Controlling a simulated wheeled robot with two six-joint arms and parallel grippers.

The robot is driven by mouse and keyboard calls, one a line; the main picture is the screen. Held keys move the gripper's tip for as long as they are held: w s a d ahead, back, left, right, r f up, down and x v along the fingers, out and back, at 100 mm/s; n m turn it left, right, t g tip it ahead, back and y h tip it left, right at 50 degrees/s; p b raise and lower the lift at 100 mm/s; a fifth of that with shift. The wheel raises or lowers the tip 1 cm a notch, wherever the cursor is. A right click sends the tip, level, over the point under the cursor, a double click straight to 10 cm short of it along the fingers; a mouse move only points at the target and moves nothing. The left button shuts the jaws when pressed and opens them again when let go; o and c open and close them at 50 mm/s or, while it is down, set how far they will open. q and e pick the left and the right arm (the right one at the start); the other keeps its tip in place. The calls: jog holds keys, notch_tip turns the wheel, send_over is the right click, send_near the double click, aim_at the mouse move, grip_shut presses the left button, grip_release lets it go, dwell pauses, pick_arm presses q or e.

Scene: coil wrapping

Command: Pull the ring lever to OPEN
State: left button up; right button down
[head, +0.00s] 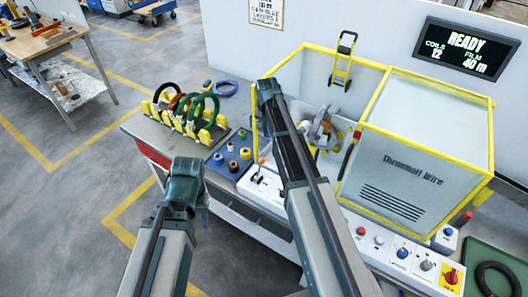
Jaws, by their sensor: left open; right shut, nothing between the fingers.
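On the white front panel of the wrapping machine (415,165), a small lever with an orange knob (262,160) stands at the left end; I cannot read its label or tell for sure that it is the ring lever. The metal wrapping ring (320,130) is partly hidden behind my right arm. My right gripper (268,92) is above the left side of the machine, beyond the knob; its fingers are mostly hidden, and it is shut and empty. My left gripper (204,196) is open and empty in front of the bench, apart from the lever; its fingers barely show.
A rack (207,135) with several coils stands on the bench, beside film rolls on a blue mat (229,162). A yellow-framed cover is at the right. Buttons and knobs line the front panel (380,242). A black coil (494,278) lies on a green mat. The display reads READY.

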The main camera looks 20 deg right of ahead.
jog(key=shift+f, duration=0.2)
jog(key=f+b, duration=0.3)
jog(key=w+f+b, duration=0.1)
jog(key=f+b, duration=0.2)
jog(key=b, duration=0.1)
jog(key=f+b, duration=0.3)
jog(key=f, duration=0.1)
jog(key=shift+w+d, duration=0.15)
jog(key=shift+d, duration=0.1)
jog(key=s+a, duration=0.1)
jog(key=s+a+r, duration=0.1)
jog(key=s, duration=0.1)
jog(key=shift+a+r+p, duration=0.1)
jog(key=shift+a+p, duration=0.1)
jog(key=shift+p, duration=0.2)
jog(key=shift+s, duration=0.1)
jog(key=shift+s+a+r+t+h, duration=0.2)
jog(key=shift+s+a+t+h, duration=0.05)
jog(key=shift+a+t+h, duration=0.1)
